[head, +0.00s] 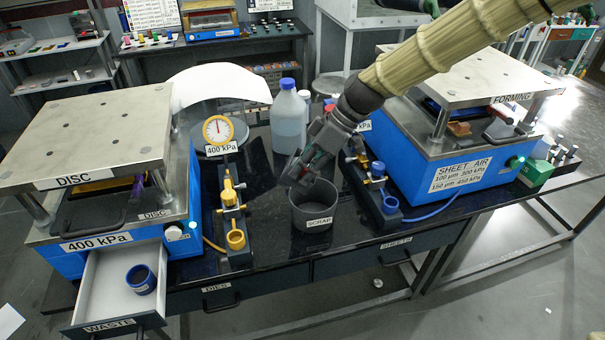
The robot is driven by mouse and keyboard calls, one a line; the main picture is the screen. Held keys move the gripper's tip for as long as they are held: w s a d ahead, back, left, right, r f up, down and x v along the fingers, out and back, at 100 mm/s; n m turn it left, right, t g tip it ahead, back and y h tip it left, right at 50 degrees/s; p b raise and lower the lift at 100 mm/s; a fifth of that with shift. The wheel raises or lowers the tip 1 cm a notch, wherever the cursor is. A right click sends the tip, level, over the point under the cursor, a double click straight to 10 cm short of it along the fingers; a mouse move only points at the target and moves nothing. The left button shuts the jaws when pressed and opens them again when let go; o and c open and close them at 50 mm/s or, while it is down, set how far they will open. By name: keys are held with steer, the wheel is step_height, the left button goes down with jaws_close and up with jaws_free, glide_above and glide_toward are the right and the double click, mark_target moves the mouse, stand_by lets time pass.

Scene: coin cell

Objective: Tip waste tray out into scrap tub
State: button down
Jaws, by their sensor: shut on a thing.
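My gripper (305,172) hangs just above the scrap tub (318,212), a round grey open tub labelled SCRAP on the black bench. Its jaws are closed, pointing down and left. A dark, slanted, tray-like thing (262,172) shows at the left of the jaws; its outline blends with the black bench, and I cannot make out its contents. A white-lined drawer (100,285) labelled WASTE stands pulled out under the disc press at lower left, with a blue cup (140,279) inside. The tub's inside is mostly hidden.
The disc press (90,130) stands left and the forming press (450,110) right. A gauge stand (232,200), a blue-capped bottle (289,115) and a small valve fixture (378,190) crowd the tub. A white curved sheet (220,88) lies behind.

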mark_target(315, 179)
steer(key=shift+d+f+y+b, duration=0.2)
steer(key=shift+y+b, duration=0.25)
steer(key=shift+y, duration=0.15)
steer(key=shift+w+d+f+g+y+b, duration=0.15)
steer(key=shift+d+f+g+y+b, duration=0.25)
steer(key=shift+y+b, duration=0.55)
steer(key=shift+w+d+f+g+y+b, duration=0.15)
steer(key=shift+d+f+g+y+b, duration=0.3)
steer(key=shift+b, duration=0.75)
steer(key=y+b, duration=0.1)
steer(key=b, duration=0.1)
steer(key=y+b, duration=0.1)
steer(key=b, duration=0.1)
steer(key=shift+w+d+f+y, duration=0.15)
steer(key=shift+d+f+y, duration=0.15)
steer(key=shift+d+f, duration=0.05)
steer(key=shift+d+f+g+b, duration=0.1)
steer(key=shift+g+b, duration=0.15)
steer(key=shift+b, duration=0.25)
steer(key=shift+w+d+f+y+b, duration=0.1)
steer(key=shift+d+f+y+b, duration=0.1)
steer(key=shift+y+b, duration=0.45)
steer(key=shift+d+y+b, duration=0.15)
steer(key=shift+y+b, duration=0.1)
steer(key=shift+b, duration=0.45)
steer(key=shift+r, duration=0.15)
